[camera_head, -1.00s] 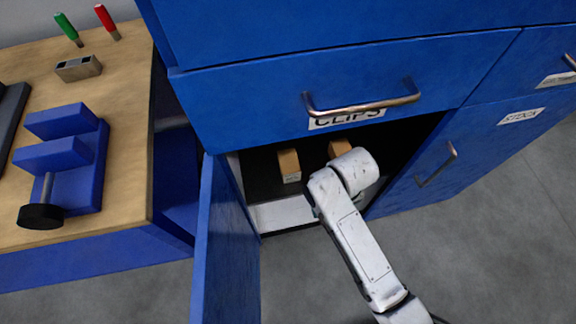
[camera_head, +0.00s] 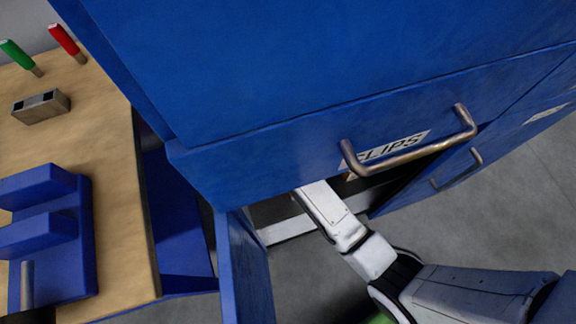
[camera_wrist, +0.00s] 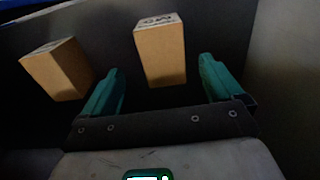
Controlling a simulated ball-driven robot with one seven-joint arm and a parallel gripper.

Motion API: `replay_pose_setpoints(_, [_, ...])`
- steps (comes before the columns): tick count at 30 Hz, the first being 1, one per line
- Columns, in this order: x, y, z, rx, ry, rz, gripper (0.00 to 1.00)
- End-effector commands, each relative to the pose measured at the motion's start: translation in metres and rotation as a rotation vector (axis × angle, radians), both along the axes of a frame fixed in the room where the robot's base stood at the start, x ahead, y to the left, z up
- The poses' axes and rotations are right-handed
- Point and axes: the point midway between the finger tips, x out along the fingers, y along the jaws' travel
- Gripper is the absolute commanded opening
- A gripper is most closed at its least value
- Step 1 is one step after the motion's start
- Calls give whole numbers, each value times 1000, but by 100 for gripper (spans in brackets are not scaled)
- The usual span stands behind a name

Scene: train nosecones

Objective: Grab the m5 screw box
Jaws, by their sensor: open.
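Two tan boxes stand inside the dark cupboard in the wrist view. One box (camera_wrist: 160,52) stands straight ahead, with a dark marking on its top that I cannot read surely. The other box (camera_wrist: 58,70) stands to its left, tilted in the picture. I cannot tell for certain which is the m5 screw box. My gripper (camera_wrist: 160,70) is open, with its teal fingers to either side of the middle box's line. The box's near end appears between or just beyond the fingertips; no contact shows. In the head view my gripper is hidden inside the cupboard.
The open blue cupboard door (camera_head: 243,270) stands left of my arm. A drawer labelled CLIPS with a metal handle (camera_head: 410,153) hangs just above my arm. A wooden workbench (camera_head: 105,190) with a blue vise (camera_head: 75,240) is at left. Grey floor is free at right.

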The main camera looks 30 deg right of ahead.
Motion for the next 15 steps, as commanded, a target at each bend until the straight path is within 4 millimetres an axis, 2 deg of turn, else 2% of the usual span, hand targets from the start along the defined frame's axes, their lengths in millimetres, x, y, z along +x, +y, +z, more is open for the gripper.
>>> replay_pose_setpoints(11, [-1,1,-34,-1,2,0,94])
replay_pose_setpoints(15, [-1,2,-55,0,4,0,94])
